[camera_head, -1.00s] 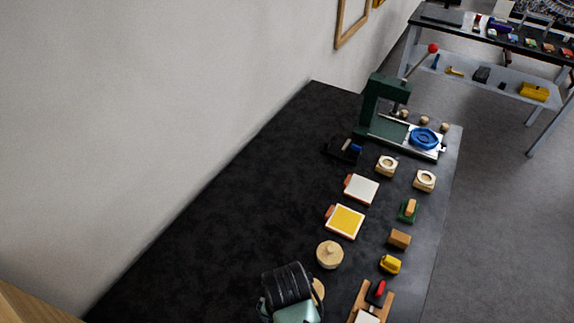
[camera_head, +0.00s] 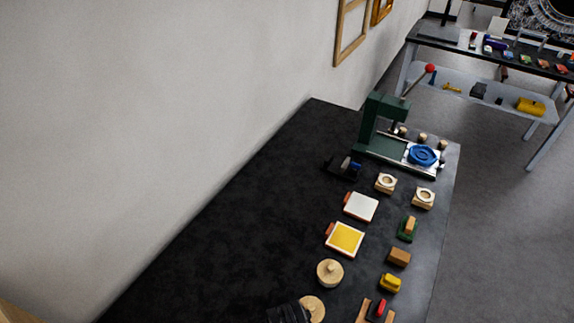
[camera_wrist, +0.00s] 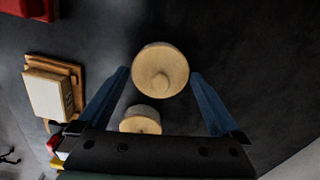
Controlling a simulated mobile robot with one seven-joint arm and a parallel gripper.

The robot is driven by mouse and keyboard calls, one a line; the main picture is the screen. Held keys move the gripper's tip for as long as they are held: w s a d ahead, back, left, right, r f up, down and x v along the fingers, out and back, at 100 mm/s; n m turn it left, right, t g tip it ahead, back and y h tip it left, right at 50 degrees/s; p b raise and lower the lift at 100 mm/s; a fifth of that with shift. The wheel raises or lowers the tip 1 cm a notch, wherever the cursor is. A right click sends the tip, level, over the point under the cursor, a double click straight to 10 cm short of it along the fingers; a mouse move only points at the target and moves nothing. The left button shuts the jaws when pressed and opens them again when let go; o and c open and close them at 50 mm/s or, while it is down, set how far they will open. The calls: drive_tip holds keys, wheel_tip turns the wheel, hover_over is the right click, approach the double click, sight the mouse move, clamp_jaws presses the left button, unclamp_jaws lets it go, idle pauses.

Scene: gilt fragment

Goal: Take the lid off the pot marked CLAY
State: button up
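Two round pale-wood pots with knobbed lids stand on the black table. The farther pot (camera_head: 330,272) and the nearer pot (camera_head: 312,308) show in the head view; no marking is readable on either, so I cannot tell which says CLAY. My gripper (camera_wrist: 159,73) is open, its two blue fingers spread. In the wrist view the nearer pot's lid (camera_wrist: 160,64) lies in the gap between the fingertips, apparently below them, with dark space on both sides. The farther pot (camera_wrist: 141,120) is partly hidden by the gripper body.
Right of the pots are a wooden board with a red-handled tool (camera_head: 378,309), a yellow object (camera_head: 390,283) and a brown block (camera_head: 399,257). Beyond are a yellow-topped tile (camera_head: 345,239), a white tile (camera_head: 361,206) and a green press (camera_head: 375,125). The table's left side is clear.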

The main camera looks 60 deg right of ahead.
drive_tip(key=c, duration=1)
